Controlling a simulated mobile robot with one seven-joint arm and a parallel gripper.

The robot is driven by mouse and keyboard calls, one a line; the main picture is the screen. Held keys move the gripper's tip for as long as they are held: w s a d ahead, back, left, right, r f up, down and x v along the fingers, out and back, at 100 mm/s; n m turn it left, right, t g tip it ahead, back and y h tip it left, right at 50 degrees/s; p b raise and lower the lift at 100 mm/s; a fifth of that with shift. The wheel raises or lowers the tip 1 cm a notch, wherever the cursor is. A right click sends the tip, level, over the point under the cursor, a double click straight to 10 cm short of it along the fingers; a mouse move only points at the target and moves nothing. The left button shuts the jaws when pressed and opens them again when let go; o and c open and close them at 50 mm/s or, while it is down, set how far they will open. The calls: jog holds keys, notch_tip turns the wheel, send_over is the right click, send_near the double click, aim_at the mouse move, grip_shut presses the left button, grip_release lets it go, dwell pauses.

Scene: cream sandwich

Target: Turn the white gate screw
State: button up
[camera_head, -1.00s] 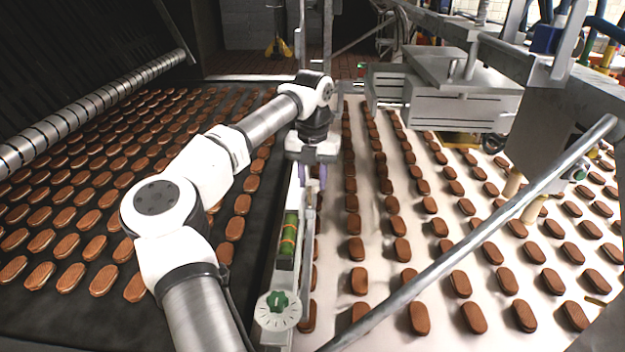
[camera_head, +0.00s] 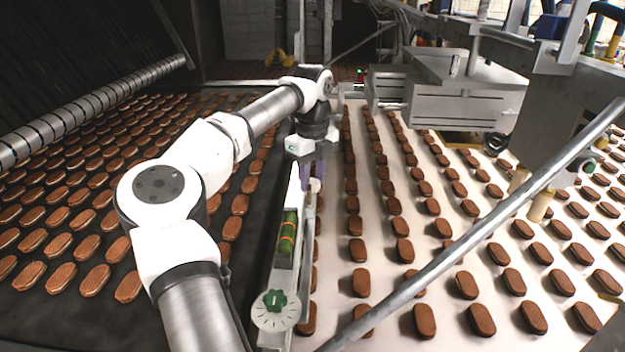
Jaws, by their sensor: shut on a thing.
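My gripper (camera_head: 317,176) points down at the far part of the narrow guide rail between the two belts. Its fingers are shut on a small white piece, the white gate screw (camera_head: 315,186), of which only a little shows below and between the fingers. The palm hides the rest. At the near end of the rail is a white dial with a green knob (camera_head: 274,300). A green level-like insert (camera_head: 287,235) sits in the rail between the dial and my gripper.
Rows of brown biscuits lie on the dark belt (camera_head: 60,318) at left and the pale belt (camera_head: 388,318) at right. A long metal bar (camera_head: 455,250) slants across the front right. A grey metal box (camera_head: 455,105) stands at the back right.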

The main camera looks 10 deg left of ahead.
jog(key=n+b, duration=0.1)
jog(key=n, duration=0.4)
jog(key=shift+n+b, duration=0.85)
jog(key=shift+n, duration=1.65)
jog(key=shift+r, duration=0.1)
jog(key=o, duration=1)
